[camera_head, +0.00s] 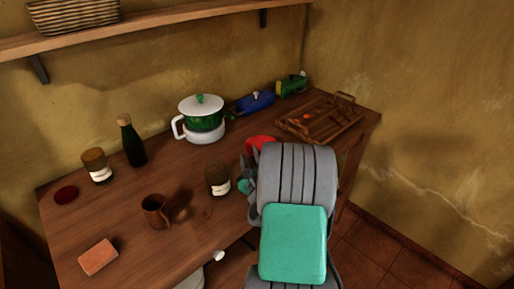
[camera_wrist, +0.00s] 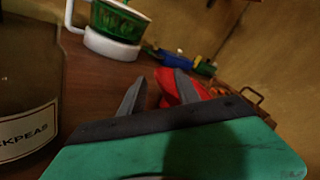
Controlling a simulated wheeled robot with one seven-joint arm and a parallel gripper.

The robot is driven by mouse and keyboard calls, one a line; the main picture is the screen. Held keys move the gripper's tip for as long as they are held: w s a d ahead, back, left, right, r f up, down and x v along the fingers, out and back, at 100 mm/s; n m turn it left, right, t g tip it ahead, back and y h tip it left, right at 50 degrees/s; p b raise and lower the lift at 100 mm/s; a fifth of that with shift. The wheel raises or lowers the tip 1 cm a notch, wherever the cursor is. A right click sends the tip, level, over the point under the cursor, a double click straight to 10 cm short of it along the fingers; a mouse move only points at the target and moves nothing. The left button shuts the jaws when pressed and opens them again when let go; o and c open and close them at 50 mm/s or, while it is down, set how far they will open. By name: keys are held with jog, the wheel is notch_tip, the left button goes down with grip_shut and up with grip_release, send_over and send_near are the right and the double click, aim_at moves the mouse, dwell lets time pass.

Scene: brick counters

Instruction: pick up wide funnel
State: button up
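A red object, which looks like the wide funnel (camera_head: 260,142), sits on the wooden counter behind my arm, partly hidden in the head view. In the wrist view the red funnel (camera_wrist: 166,80) is just ahead of my gripper (camera_wrist: 160,78), partly behind the right finger. The two fingers stand apart with nothing clearly held between them. In the head view my gripper (camera_head: 248,168) is low over the counter, mostly covered by my grey and green arm. I cannot tell whether a finger touches the funnel.
A labelled jar (camera_head: 218,180) stands close left of my gripper; it looms large in the wrist view (camera_wrist: 25,90). A green and white pot (camera_head: 203,118) is behind. A wooden tray (camera_head: 318,118) is at the right. A mug (camera_head: 155,211) and brick (camera_head: 98,257) are left.

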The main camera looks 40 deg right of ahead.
aim_at(248, 146)
jog(key=p+x, duration=0.2)
jog(key=x, duration=0.5)
jog(key=shift+d, duration=0.3)
grip_shut()
jog(key=shift+a, duration=0.1)
